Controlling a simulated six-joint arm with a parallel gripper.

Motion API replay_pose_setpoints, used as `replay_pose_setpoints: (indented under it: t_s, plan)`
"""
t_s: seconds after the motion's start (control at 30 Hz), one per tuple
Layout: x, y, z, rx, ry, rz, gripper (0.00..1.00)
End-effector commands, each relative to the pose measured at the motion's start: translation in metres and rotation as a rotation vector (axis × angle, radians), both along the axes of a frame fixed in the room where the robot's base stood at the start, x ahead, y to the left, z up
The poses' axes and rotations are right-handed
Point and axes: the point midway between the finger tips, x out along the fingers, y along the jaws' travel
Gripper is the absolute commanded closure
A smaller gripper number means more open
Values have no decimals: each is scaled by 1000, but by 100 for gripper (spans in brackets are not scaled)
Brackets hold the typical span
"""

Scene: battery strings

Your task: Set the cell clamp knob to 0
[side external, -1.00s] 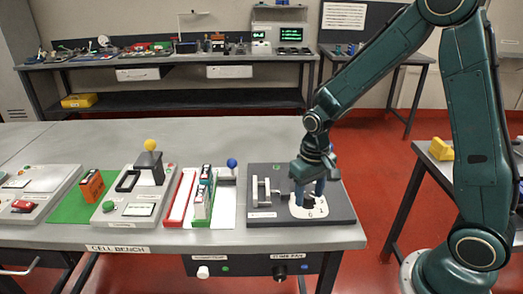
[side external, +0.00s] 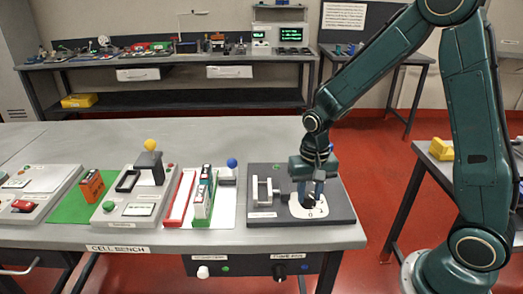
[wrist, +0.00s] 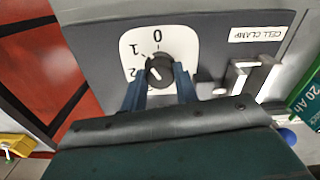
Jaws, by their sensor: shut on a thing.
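The cell clamp knob (wrist: 158,70) is a round black knob on a white dial plate (wrist: 184,47). The numbers 0, 1 and 2 show on the plate in the wrist view, with 0 at the top, 1 at upper left and 2 at the left. I cannot tell surely which number the knob's mark faces. My gripper (wrist: 160,83) is shut on the knob, with one blue finger on each side. In the side view my gripper (side external: 309,200) points straight down over the dial plate (side external: 322,209), and its fingers mostly hide the knob.
The metal clamp (side external: 262,191) stands left of the dial on the dark base (side external: 341,208). Further left are the upright cells (side external: 203,195), a red-edged tray (side external: 180,198) and a grey fixture (side external: 125,208).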

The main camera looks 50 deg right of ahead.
Motion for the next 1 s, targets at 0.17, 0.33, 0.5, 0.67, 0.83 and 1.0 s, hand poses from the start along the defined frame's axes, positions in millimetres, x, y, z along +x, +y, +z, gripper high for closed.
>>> replay_pose_setpoints:
  t_s: [0.17,0.33,0.5,0.67,0.83,1.0]
  plan:
    - [0,-1,0,-2,0,-109,89]
    - [0,-1,0,-2,0,-136,89]
    - [0,-1,0,-2,0,-134,89]
    - [0,-1,1,-2,0,-162,89]
    - [0,-1,1,-4,0,-264,89]
    - [0,-1,1,-4,0,-394,89]
